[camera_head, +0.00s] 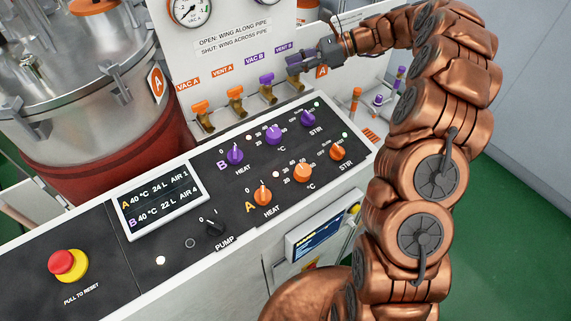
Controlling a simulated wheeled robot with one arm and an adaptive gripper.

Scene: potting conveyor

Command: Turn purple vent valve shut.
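The purple vent valve sits under the label "VENT B" at the right end of a row of valves on the white panel. Its brass body (297,81) shows below my gripper, and a bit of its purple wing (291,59) shows at the fingertips. My gripper (299,63) is right at this wing, reaching in from the right. The fingers are small and overlap the wing, so I cannot tell whether they are closed on it. The wing's direction is mostly hidden.
Left of it stand the purple VAC B valve (267,79), the orange VENT A valve (235,94) and the orange VAC A valve (201,107). A black console (185,262) with purple and orange knobs lies below. A metal tank (75,60) stands left.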

